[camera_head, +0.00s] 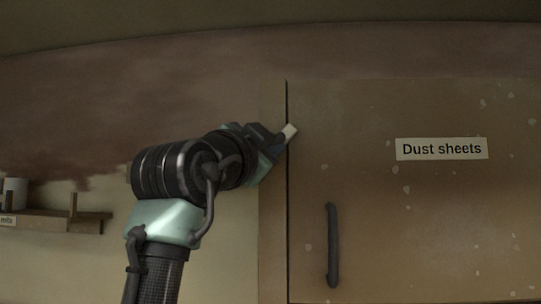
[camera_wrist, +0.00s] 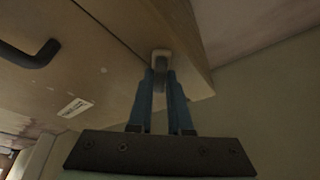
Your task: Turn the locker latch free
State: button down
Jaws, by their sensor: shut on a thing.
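The locker door (camera_head: 400,230) is brown, carries a "Dust sheets" label (camera_head: 441,149) and looks closed against its frame. The latch (camera_head: 290,131) is a small pale piece at the door's left edge, across the gap between door and frame. My gripper (camera_head: 278,139) reaches it from the left. In the wrist view, my gripper's two blue fingers (camera_wrist: 161,80) are shut on the pale latch (camera_wrist: 161,57). The fingertips hide part of the latch, and its exact turn angle is hard to tell.
A dark vertical handle (camera_head: 332,245) sits on the door, right of and below the latch; it also shows in the wrist view (camera_wrist: 28,54). A small wooden shelf (camera_head: 55,220) with a pale cup (camera_head: 15,192) is at the far left. The wall between is clear.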

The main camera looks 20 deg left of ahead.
jog(key=shift+s+r+n+t+y+b, duration=0.2)
jog(key=shift+n+y, duration=0.85)
jog(key=shift+n, duration=1)
jog(key=shift+w+r+n+y+b, duration=0.1)
jog(key=shift+n+y+b, duration=0.25)
jog(key=shift+n+y, duration=1.15)
jog(key=shift+s+r+n+t+y+b, duration=0.2)
jog(key=shift+n+y, duration=0.35)
jog(key=shift+n, duration=2)
jog(key=shift+w+a, duration=0.1)
jog(key=c, duration=1.2)
grip_release()
jog(key=o, duration=0.4)
jog(key=shift+w+f, duration=0.15)
jog(key=shift+f, duration=0.05)
jog(key=shift+c, duration=0.2)
jog(key=shift+f, duration=0.15)
